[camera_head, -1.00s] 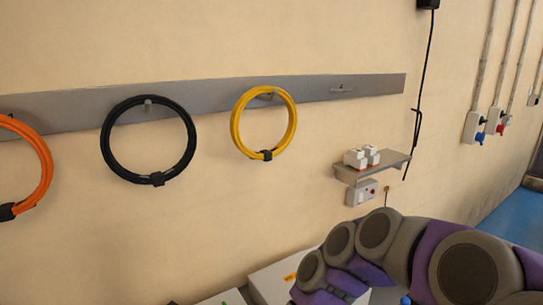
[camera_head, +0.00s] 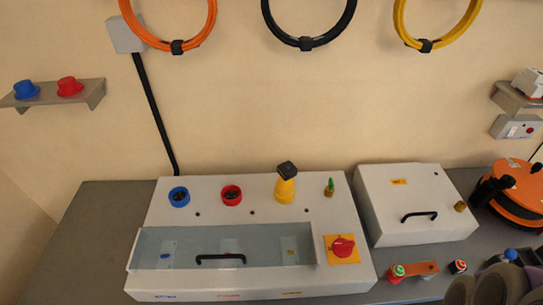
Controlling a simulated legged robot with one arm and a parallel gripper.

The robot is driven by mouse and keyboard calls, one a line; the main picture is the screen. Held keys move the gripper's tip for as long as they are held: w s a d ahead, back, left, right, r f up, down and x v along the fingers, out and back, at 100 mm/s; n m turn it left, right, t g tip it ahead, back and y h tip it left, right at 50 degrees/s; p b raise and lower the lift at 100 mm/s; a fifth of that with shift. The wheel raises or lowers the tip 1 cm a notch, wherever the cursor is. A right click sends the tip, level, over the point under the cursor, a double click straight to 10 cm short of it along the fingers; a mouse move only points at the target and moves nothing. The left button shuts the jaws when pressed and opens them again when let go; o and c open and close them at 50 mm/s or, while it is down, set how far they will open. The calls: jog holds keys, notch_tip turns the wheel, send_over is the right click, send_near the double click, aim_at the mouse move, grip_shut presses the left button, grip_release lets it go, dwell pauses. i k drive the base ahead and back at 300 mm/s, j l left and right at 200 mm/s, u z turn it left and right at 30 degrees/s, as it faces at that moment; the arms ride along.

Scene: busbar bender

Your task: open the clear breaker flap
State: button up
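The clear breaker flap (camera_head: 222,247) lies shut over the front of a white panel box (camera_head: 165,218) on the bench. It is a see-through sheet with a black handle (camera_head: 220,258) near its front middle. Small switch-like parts show faintly beneath it. Part of my arm shows at the bottom right corner, well to the right of the flap. My gripper is not in view.
A red knob (camera_head: 342,246) on a yellow plate sits right of the flap. Blue and red sockets and a yellow-black connector (camera_head: 286,184) stand behind it. A second white box (camera_head: 400,200) and an orange reel (camera_head: 515,190) are at right. The grey bench (camera_head: 80,250) is clear at left.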

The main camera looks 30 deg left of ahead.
aim_at(199, 259)
jog(key=l+u, duration=0.1)
jog(key=u, duration=1.95)
jog(key=k+j, duration=0.05)
